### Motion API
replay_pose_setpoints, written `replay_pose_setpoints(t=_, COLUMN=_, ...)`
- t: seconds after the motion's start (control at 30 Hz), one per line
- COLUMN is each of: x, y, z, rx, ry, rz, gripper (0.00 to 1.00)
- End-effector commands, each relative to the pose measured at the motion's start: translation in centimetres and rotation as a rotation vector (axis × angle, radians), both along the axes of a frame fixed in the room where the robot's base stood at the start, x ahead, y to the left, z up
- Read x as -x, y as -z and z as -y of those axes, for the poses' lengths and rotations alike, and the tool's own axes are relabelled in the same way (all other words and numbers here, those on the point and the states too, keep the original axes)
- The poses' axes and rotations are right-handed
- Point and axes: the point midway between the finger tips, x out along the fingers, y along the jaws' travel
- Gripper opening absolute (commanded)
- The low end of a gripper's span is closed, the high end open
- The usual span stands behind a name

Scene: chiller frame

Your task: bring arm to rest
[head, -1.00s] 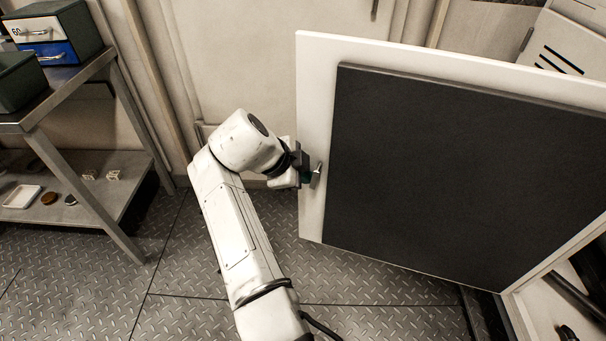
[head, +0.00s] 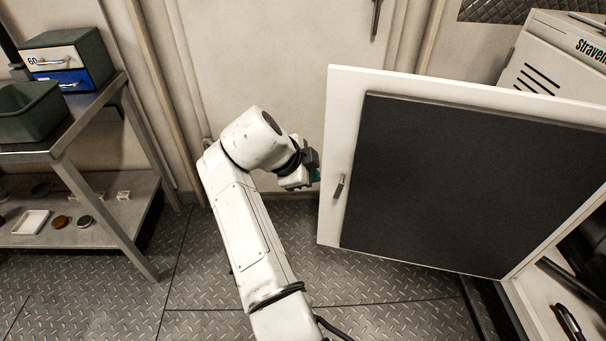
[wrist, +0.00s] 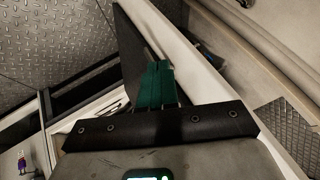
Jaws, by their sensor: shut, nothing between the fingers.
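My gripper (head: 316,175) is at the end of my white arm, just left of the free edge of the open chiller door (head: 326,200). In the wrist view its green fingers (wrist: 156,85) are together with nothing between them. The door has a white rim and a dark inner panel (head: 460,180). A small metal handle piece (head: 339,187) shows on the door near its left edge, apart from my gripper. The fingertips are partly hidden in the head view, and I cannot tell whether they touch the door's edge.
A metal shelf table (head: 98,118) stands at the left with a green bin (head: 30,112) and a drawer box (head: 68,60). A white tray (head: 31,222) lies on its lower shelf. A closed wall door (head: 270,60) is behind my arm. Open floor (head: 200,270) lies left of my arm.

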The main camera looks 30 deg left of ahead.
Motion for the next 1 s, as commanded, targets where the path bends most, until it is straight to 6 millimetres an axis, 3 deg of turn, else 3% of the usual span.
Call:
replay_pose_setpoints(t=0.27, x=-0.2, y=-0.2, z=0.2, rx=0.0, ry=0.001, rz=-0.001, gripper=0.0)
replay_pose_setpoints(t=0.37, x=-0.4, y=1.3, z=1.9, rx=0.018, ry=-0.011, rz=-0.025, gripper=0.0)
replay_pose_setpoints(t=0.43, x=-0.6, y=3.3, z=4.2, rx=0.041, ry=-0.034, rz=-0.062, gripper=0.0)
replay_pose_setpoints(t=0.57, x=-0.4, y=8.3, z=10.8, rx=0.099, ry=-0.113, rz=-0.161, gripper=0.0)
replay_pose_setpoints(t=0.77, x=2.4, y=15.1, z=22.6, rx=0.16, ry=-0.262, rz=-0.315, gripper=0.0)
replay_pose_setpoints(t=1.0, x=9.7, y=20.4, z=35.7, rx=0.189, ry=-0.454, rz=-0.458, gripper=0.0)
